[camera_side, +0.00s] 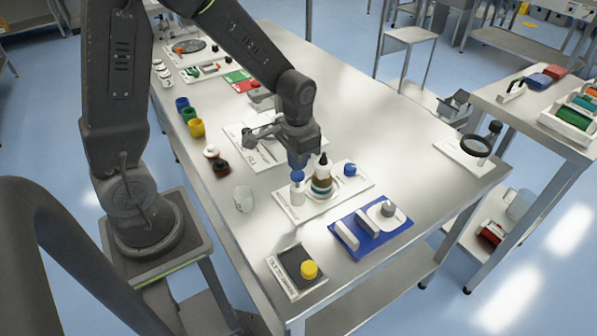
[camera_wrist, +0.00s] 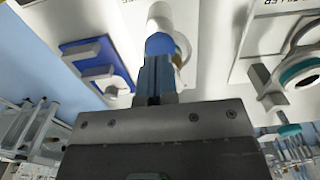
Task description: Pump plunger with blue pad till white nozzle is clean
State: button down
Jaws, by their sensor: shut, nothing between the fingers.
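The plunger's blue pad (camera_side: 297,176) tops a white upright body (camera_side: 297,195) on a white board (camera_side: 278,201). My gripper (camera_side: 298,162) is shut and empty, pointing down directly over the pad. In the wrist view the closed fingertips (camera_wrist: 157,62) line up with the blue pad (camera_wrist: 160,45) and appear to meet it; I cannot tell whether they press it. A white part (camera_wrist: 160,12) shows beyond the pad. I cannot clearly make out the white nozzle or whether it is clean.
A banded bottle with a black tip (camera_side: 322,172) stands close right of the plunger, with a blue knob (camera_side: 349,170) beyond. A clear cup (camera_side: 243,198) stands left. A blue tray (camera_side: 376,240) and a dark tray with a yellow knob (camera_side: 309,269) lie in front. The table's right side is mostly clear.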

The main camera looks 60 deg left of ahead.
aim_at(298, 173)
jog(key=shift+f, duration=0.65)
jog(key=shift+f, duration=1.3)
jog(key=shift+r, duration=2.3)
jog(key=shift+r, duration=2.95)
jog(key=shift+r, duration=0.1)
